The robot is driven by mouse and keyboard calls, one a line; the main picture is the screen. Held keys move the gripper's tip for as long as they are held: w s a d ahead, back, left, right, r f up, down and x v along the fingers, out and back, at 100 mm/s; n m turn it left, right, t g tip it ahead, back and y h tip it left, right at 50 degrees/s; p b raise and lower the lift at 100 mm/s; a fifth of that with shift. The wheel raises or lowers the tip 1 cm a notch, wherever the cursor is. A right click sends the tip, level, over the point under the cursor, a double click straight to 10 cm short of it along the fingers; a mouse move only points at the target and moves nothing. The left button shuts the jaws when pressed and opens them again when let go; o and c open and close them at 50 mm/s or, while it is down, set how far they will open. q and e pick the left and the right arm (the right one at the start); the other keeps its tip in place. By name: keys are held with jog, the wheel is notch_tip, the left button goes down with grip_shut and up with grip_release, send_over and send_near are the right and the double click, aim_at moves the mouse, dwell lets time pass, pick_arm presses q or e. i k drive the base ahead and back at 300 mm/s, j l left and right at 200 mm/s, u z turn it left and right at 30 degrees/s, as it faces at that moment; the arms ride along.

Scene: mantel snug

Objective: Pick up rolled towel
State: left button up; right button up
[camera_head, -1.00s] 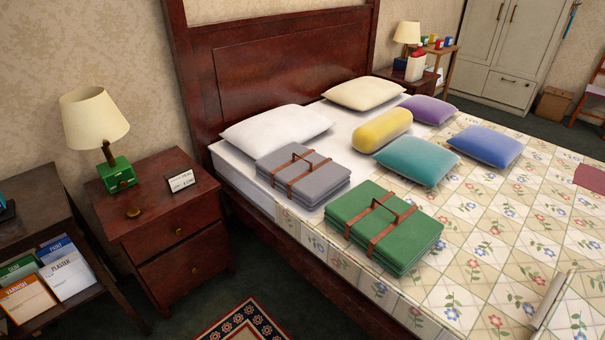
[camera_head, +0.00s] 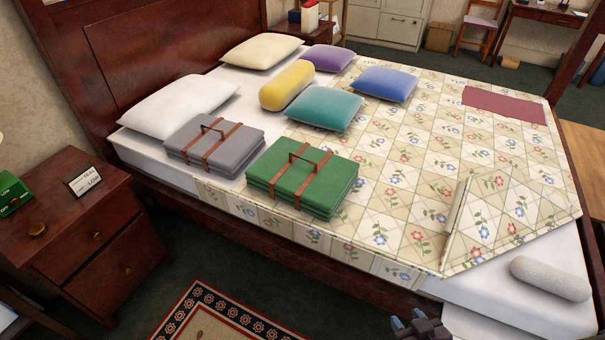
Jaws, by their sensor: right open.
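A pale grey-white roll with rounded ends, which looks like the rolled towel (camera_head: 550,278), lies on the bare white sheet at the bed's near right corner. My right gripper (camera_head: 409,322) shows at the bottom edge, in front of the bed's side. It is open, with nothing seen between its fingers, and is well to the left of the roll and apart from it. Most of the right arm is out of the picture. My left gripper is not in view.
The bed has a flowered quilt (camera_head: 440,160) with a folded-back corner beside the roll. A green strapped bundle (camera_head: 310,180), a grey strapped bundle (camera_head: 210,142) and several pillows lie on it. A dark bedpost rises at right. A nightstand (camera_head: 75,230) stands left; a patterned rug (camera_head: 210,315) lies on the floor.

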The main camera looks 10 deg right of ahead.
aim_at(570, 286)
jog(key=z, duration=2.2)
jog(key=l+u, duration=0.25)
jog(key=u, duration=0.2)
jog(key=l+u, duration=0.25)
jog(key=u, duration=0.25)
jog(key=l+u, duration=0.2)
jog(key=u, duration=0.25)
jog(key=k, duration=0.05)
